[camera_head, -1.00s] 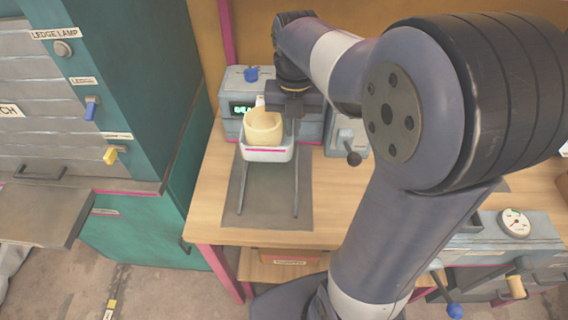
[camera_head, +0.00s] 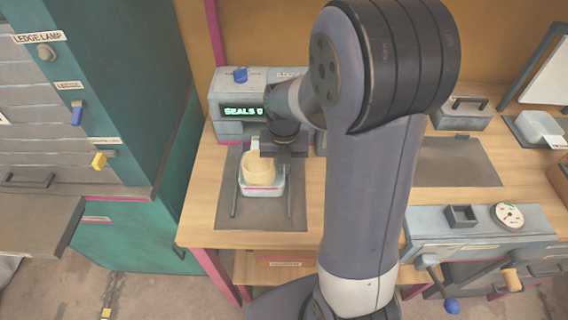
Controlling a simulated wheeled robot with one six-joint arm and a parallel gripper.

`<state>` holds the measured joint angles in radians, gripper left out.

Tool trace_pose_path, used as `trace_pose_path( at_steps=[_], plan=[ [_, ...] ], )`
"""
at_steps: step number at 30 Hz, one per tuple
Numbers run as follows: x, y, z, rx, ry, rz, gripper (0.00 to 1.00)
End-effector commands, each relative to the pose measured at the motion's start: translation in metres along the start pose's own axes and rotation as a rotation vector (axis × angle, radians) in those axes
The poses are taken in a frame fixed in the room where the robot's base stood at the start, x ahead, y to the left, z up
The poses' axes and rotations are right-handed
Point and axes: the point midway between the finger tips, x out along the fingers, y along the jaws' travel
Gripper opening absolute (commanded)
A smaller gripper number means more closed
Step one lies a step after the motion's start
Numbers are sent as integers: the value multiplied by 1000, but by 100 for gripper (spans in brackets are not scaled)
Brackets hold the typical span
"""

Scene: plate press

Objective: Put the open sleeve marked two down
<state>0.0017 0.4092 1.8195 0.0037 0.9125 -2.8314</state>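The open sleeve shows in the head view as a pale, open-topped white holder (camera_head: 262,191) with a cream rounded piece (camera_head: 258,169) in it. I cannot read a number on it. It is upright over the dark mat (camera_head: 265,217), between two thin rails, in front of the sealing machine (camera_head: 228,92). My gripper (camera_head: 280,152) is at its back right edge and appears shut on it; the fingertips are mostly hidden. I cannot tell whether its underside touches the mat.
The machine's display reads "SEALS 0". A teal cabinet (camera_head: 125,190) with a ledge stands close on the left. My arm covers the middle of the bench. A gauge unit (camera_head: 480,225), a dark mat (camera_head: 455,162) and a second white tub (camera_head: 541,127) are on the right.

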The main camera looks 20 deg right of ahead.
Motion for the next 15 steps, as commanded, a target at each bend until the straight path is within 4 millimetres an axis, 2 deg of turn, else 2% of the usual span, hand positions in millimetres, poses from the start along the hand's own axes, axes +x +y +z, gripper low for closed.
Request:
trace_pose_path(
  at_steps=[6,9,15],
  plan=[
    [4,0,0,0,0,0,0],
    [2,0,0,0,0,0,10],
    [2,0,0,0,0,0,25]
  ],
)
